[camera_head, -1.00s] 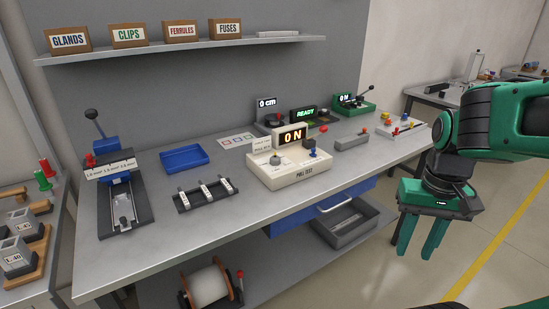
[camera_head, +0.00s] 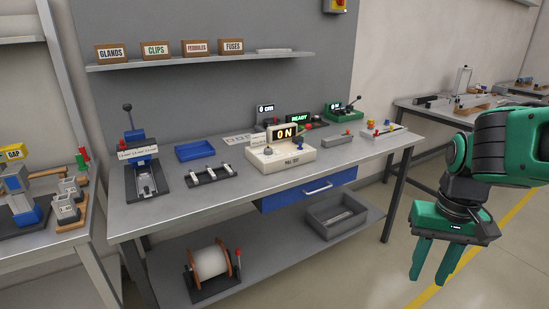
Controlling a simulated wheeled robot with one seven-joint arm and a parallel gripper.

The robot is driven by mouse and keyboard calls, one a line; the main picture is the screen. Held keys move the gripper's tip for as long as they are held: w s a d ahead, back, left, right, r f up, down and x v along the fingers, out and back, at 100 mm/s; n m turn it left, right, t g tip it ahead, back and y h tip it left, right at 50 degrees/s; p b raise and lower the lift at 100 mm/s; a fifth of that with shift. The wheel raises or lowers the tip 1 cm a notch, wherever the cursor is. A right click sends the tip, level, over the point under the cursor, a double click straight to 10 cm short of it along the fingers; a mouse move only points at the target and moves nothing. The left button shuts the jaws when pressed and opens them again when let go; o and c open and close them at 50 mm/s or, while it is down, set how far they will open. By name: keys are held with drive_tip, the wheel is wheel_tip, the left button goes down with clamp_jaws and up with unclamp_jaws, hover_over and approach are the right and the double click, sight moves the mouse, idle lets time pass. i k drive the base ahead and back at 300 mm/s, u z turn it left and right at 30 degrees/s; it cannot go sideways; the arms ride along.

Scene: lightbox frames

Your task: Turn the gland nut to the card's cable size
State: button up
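My gripper (camera_head: 432,272) hangs in the air at the right, its two green fingers pointing down and apart, with nothing between them. It is to the right of the bench (camera_head: 225,200) and clear of it. I cannot make out a gland nut in this view. A small white card (camera_head: 258,139) with print stands by the pull tester (camera_head: 283,158), too small to read. A box labelled GLANDS (camera_head: 111,52) sits at the left end of the wall shelf.
On the bench stand a blue lever press (camera_head: 140,160), a blue tray (camera_head: 195,151) and a black rack (camera_head: 212,175). A side table (camera_head: 45,245) at the left holds a device marked GAP. A cable spool (camera_head: 208,262) and grey bin (camera_head: 337,217) sit below. Floor at the right is free.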

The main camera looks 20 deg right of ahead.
sight(266, 151)
drive_tip(key=u, duration=0.05)
drive_tip(key=k, duration=0.4)
drive_tip(key=z, duration=0.75)
drive_tip(key=i, duration=1.8)
drive_tip(key=u, duration=0.7)
